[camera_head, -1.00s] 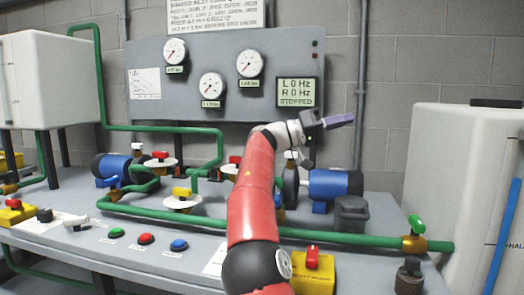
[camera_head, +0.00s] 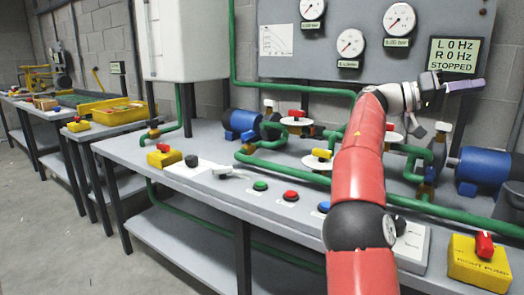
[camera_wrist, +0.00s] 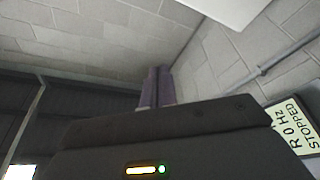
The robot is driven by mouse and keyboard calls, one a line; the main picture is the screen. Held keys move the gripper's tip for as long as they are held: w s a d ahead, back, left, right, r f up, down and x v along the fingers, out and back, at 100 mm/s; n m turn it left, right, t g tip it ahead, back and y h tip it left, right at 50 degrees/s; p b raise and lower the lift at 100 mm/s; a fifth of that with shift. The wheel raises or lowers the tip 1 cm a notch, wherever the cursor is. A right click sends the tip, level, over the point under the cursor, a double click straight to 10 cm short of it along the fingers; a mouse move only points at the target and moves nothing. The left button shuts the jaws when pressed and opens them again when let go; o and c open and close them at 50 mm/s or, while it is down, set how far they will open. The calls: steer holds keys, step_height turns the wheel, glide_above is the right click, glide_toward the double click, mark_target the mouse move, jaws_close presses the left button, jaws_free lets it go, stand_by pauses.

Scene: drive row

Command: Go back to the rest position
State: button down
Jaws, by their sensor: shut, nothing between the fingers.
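My gripper (camera_head: 478,84) is at the end of my red and grey arm, raised in front of the grey gauge panel and pointing right in the head view. Its purple fingers are together and hold nothing. In the wrist view the shut fingers (camera_wrist: 155,86) point up toward the block wall and ceiling. The gripper is clear of the bench and touches nothing that I can see. My arm hides part of the pipes and the bench behind it.
The bench (camera_head: 215,186) carries green pipes, blue pumps (camera_head: 240,120), push buttons (camera_head: 290,196) and a yellow box with a red knob (camera_head: 480,262). The panel has gauges (camera_head: 351,43) and a display (camera_head: 455,58) reading STOPPED. More benches stand at left. The floor (camera_head: 50,235) is clear there.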

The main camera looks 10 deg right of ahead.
steer(key=s+d+f+n+t+y, duration=0.4)
steer(key=s+f+t, duration=0.1)
steer(key=f, duration=0.3)
steer(key=s+a+f+n+t+y, duration=0.1)
steer(key=a+f+n+t+y, duration=0.1)
steer(key=a+f, duration=0.2)
steer(key=s+a+f+n+t+y, duration=0.2)
steer(key=a+f+t+y, duration=0.1)
steer(key=a+f, duration=0.2)
steer(key=s+a+f+n+t+y, duration=0.1)
steer(key=a+f+n+t+y, duration=0.1)
steer(key=a+f, duration=0.3)
steer(key=shift+s+f+t+y, duration=0.15)
steer(key=shift+f+t+y, duration=0.15)
steer(key=shift+f, duration=0.25)
steer(key=s+a+f+n+t+y, duration=0.1)
steer(key=s+a+f, duration=0.3)
steer(key=a, duration=0.4)
steer(key=s+a+f+n+t+y, duration=0.1)
steer(key=s+a+f+n+y, duration=0.2)
steer(key=s+a+f, duration=0.2)
steer(key=s+a+f+n+t+y, duration=0.1)
steer(key=s+a+f, duration=0.3)
steer(key=a, duration=0.8)
steer(key=shift+s+f+n+y, duration=0.15)
steer(key=shift+f+n+y, duration=0.25)
steer(key=shift+n+y, duration=0.4)
